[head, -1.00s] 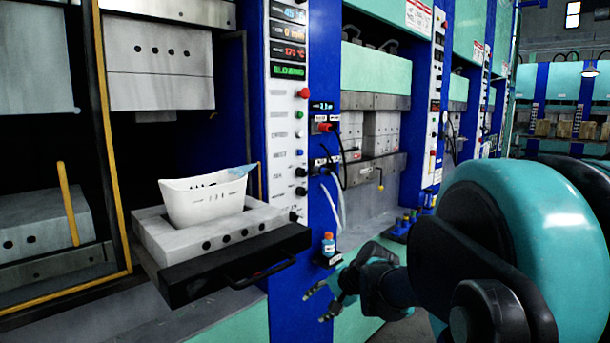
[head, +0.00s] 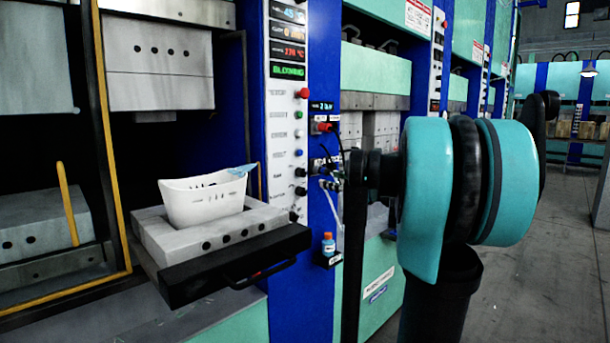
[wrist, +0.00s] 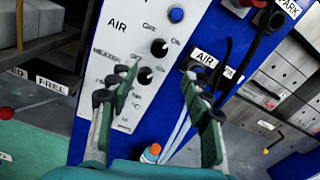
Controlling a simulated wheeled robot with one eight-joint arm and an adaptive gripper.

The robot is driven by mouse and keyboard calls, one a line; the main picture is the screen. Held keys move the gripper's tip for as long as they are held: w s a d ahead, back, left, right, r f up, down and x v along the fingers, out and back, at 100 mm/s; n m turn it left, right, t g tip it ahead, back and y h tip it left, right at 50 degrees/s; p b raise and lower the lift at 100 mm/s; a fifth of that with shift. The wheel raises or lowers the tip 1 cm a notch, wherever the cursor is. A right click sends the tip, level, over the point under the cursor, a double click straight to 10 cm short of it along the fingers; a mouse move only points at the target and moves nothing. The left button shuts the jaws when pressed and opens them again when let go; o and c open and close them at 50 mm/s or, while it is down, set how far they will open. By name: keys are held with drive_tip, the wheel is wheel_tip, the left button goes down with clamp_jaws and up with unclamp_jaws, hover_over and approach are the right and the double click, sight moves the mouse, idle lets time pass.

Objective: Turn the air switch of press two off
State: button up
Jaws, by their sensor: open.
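My gripper (wrist: 160,88) is open in the wrist view, its dark green fingers pointing at a press control panel with nothing between them. A black knob (wrist: 159,47) beside the word AIR, with OFF and ON marks, lies just beyond the fingertips. A second black knob (wrist: 145,75), by the word HEATER, shows between the fingers. I see no contact with either knob. No press number is readable, so I cannot tell which press is two.
Another AIR label (wrist: 203,57) is on the blue column, near cables and hoses. A small bottle (head: 328,243) stands on a ledge below. At left, a white basket (head: 205,203) sits on the pulled-out plate with a black front (head: 235,265). Open floor (head: 530,220) lies at right.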

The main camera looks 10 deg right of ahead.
sight(304, 173)
drive_tip(key=x, duration=1.3)
clamp_jaws()
